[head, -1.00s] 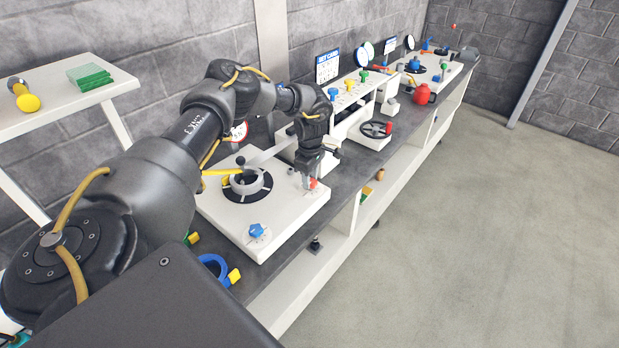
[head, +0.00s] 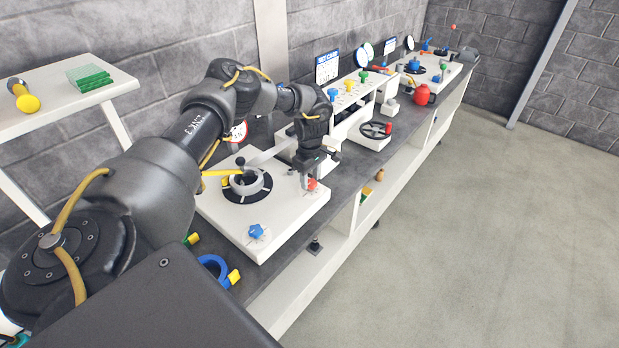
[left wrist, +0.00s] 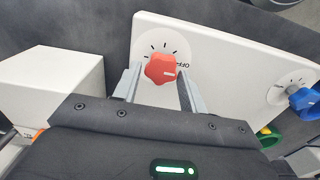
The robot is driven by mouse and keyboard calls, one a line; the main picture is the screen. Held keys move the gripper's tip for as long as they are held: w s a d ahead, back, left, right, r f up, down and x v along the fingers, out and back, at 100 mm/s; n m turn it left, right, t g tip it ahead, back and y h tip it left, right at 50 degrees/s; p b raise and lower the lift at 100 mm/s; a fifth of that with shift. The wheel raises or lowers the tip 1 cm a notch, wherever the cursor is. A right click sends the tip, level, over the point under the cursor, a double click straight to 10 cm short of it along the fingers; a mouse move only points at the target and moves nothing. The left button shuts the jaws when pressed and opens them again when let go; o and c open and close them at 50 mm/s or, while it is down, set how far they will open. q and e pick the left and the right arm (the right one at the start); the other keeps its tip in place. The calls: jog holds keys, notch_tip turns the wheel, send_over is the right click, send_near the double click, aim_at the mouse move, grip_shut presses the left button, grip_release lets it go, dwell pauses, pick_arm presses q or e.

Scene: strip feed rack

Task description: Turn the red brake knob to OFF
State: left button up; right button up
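The red brake knob (head: 311,184) sits at the far right corner of the near white panel (head: 287,218). In the left wrist view the red knob (left wrist: 160,69) has a white mark pointing right, close to the OFF lettering on its tick-marked dial. My left gripper (head: 305,181) is just beside and above the knob. Whether the other finger touches is hard to tell. My right gripper is not in view.
The panel also carries a grey ring hub (head: 246,184) with a black lever and a blue knob (head: 257,231). A black handwheel (head: 375,129) stands beyond the gripper. A white block (left wrist: 60,80) is left of the fingers. Open floor lies to the right.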

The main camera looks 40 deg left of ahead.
aim_at(310, 181)
pick_arm(q)
jog(key=shift+o, duration=1.4)
jog(key=shift+r, duration=0.1)
notch_tip(310, 181, up, 11)
jog(key=b, duration=0.2)
jog(key=shift+f, duration=0.2)
